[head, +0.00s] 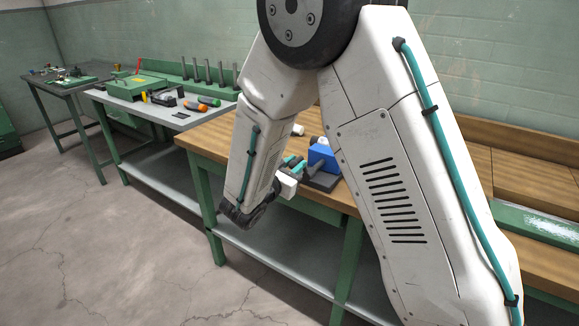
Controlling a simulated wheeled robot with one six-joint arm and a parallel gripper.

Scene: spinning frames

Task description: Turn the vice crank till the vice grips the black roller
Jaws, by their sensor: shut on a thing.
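The vice (321,155) shows as a blue block on a dark base, standing on the wooden bench in the middle of the view. It is partly covered by my arm. My gripper (297,167), with teal fingers, is at the left side of the vice. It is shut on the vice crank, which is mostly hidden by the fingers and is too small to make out. I cannot pick out the black roller or tell whether the vice jaws touch it.
The wooden bench (205,134) has green legs and a lower shelf. A small white cylinder (297,130) is behind the vice. A grey bench at left carries a green box (135,87), upright pegs and orange-ended and green-ended tools. The floor in front is clear.

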